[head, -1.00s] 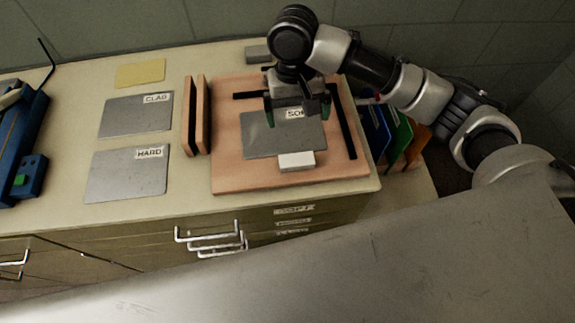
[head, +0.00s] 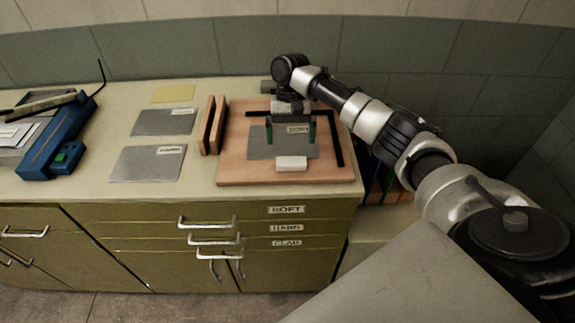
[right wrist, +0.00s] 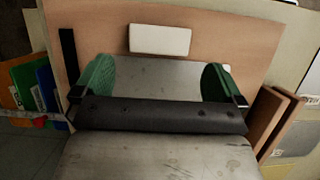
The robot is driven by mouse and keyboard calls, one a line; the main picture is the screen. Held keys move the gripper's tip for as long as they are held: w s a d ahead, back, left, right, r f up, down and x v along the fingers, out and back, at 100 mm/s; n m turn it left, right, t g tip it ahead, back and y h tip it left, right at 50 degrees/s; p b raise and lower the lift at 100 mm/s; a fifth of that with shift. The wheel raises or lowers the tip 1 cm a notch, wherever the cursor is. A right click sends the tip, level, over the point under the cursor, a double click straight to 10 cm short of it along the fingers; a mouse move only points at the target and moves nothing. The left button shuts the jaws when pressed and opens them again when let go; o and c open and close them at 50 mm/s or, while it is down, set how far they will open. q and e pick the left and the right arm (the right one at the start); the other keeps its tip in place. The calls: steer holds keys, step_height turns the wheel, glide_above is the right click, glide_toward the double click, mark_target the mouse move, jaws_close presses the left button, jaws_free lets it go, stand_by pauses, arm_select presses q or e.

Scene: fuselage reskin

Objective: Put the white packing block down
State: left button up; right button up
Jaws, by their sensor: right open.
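The white packing block (head: 291,163) lies flat on the pinkish-brown board (head: 235,172), at the front edge of the grey sheet (head: 262,147) with a label. It also shows in the right wrist view (right wrist: 160,39), apart from my fingers. My right gripper (head: 290,133) is over the sheet, behind the block. Its two green fingers stand wide apart with nothing between them, as the right wrist view (right wrist: 157,82) also shows. Whether the fingertips touch the sheet, I cannot tell. My left gripper is not in view.
Black strips (head: 333,138) lie on the board around the sheet. Upright brown slats (head: 213,125) stand to its left, beside two labelled grey sheets (head: 148,163) and a yellow pad (head: 172,94). A blue tool (head: 58,140) is at far left. Drawers with handles (head: 207,222) are below.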

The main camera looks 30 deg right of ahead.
mark_target(291, 161)
steer(key=shift+s+a+f, duration=0.1)
steer(key=shift+s+f, duration=0.15)
steer(key=shift+f, duration=0.05)
steer(key=shift+s+a+f, duration=0.1)
steer(key=shift+s+f, duration=0.05)
steer(key=shift+s, duration=0.05)
steer(key=p+x, duration=0.1)
steer(key=x, duration=0.3)
steer(key=shift+f+p, duration=0.25)
steer(key=shift+p, duration=0.1)
steer(key=shift+f, duration=0.2)
steer(key=shift+s+a, duration=0.1)
steer(key=shift+c, duration=0.5)
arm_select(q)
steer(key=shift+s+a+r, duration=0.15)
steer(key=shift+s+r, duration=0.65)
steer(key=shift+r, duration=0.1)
arm_select(e)
steer(key=c, duration=0.7)
